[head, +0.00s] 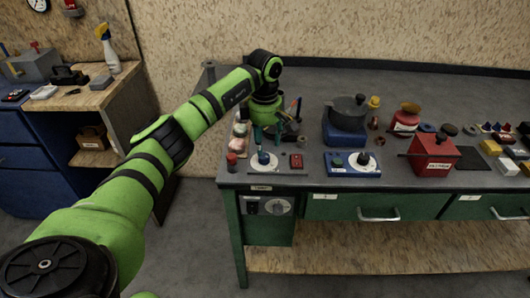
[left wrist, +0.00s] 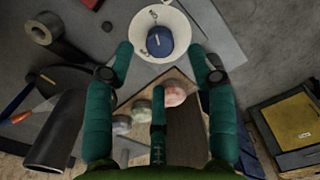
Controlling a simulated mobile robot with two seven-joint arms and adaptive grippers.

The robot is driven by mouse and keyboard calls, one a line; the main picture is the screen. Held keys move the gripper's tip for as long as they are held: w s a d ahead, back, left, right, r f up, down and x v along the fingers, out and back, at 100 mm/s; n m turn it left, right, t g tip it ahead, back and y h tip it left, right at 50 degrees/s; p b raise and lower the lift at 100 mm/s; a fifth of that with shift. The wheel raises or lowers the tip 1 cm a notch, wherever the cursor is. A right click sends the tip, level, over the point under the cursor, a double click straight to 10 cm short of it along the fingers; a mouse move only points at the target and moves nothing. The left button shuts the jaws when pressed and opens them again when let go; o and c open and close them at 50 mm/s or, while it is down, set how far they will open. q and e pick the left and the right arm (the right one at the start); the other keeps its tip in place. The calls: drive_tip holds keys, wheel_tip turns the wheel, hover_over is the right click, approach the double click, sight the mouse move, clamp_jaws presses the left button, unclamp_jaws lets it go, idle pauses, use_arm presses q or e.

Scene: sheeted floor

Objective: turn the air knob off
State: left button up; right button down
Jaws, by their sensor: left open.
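A blue knob on a round white dial (head: 263,160) sits at the front left of the workbench top. In the left wrist view the blue knob (left wrist: 160,42) shows near the top, with its white dial (left wrist: 183,27) around it and small dark marks I cannot read. My left gripper (head: 267,138) is over that corner of the bench, pointing down just behind and above the knob. Its teal fingers (left wrist: 162,50) are spread and empty, and in the wrist view the knob appears between their tips. I cannot tell the exact gap. My right gripper is not in view.
A pot (head: 347,107) and a red box with a rod (head: 433,153) are farther right. A panel with a round dial (head: 278,207) is on the bench front.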

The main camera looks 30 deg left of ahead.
sight(265, 156)
use_arm(q)
drive_tip(key=shift+f+p, duration=0.55)
drive_tip(key=shift+f, duration=2.05)
